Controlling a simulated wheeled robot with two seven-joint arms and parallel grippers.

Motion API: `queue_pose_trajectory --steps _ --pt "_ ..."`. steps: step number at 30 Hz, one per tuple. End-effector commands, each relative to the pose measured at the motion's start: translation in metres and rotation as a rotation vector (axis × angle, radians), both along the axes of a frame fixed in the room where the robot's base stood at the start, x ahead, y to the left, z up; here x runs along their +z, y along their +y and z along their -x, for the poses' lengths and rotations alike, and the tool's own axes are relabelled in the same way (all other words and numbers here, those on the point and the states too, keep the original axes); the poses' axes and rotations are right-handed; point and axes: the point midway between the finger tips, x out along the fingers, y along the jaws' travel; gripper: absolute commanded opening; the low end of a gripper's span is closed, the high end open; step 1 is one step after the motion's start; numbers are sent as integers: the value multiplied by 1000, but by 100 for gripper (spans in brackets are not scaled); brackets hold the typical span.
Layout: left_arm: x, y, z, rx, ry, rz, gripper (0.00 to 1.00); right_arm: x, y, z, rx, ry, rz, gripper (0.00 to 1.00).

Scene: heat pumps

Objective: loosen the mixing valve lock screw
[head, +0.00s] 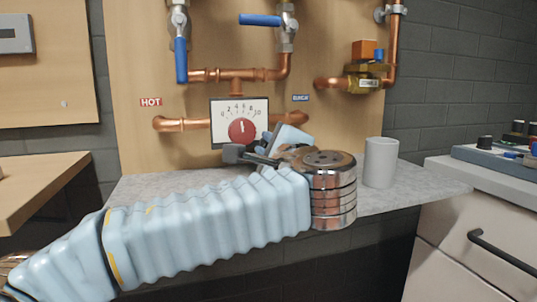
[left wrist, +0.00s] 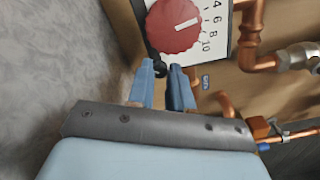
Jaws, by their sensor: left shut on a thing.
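The mixing valve has a white dial plate (head: 257,107) numbered up to 10 and a round red knob (head: 242,131) with a white pointer mark. The knob also shows close up in the left wrist view (left wrist: 174,26). A small black piece, which looks like the lock screw (left wrist: 160,68), sits just beside the knob's edge. My left gripper (left wrist: 166,72) has its blue fingers close together at this piece, shut on it. In the head view my left gripper (head: 283,143) is in front of the dial's lower right, its fingertips mostly hidden by my wrist. My right gripper is out of view.
Copper pipes (head: 235,75) with blue-handled valves (head: 181,60) run above the dial on a wooden panel. A grey cup-like cylinder (head: 380,162) stands on the stone shelf (head: 430,182) right of my wrist. A side counter (head: 480,170) with a tray of items is at the right.

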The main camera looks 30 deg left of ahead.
Motion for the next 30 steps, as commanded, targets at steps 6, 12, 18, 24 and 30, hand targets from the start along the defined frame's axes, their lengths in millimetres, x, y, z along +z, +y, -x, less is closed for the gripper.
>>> queue_pose_trajectory --steps 6,12,18,24,30 --pt "-4 0 0 2 -112 98 0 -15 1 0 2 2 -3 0" --pt "-3 0 0 1 -186 162 0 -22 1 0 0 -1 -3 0" --pt "-3 0 0 1 -226 196 0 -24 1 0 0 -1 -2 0" --pt "-2 0 0 2 -234 205 0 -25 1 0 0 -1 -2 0" --pt "-2 0 0 2 -233 204 0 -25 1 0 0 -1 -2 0"
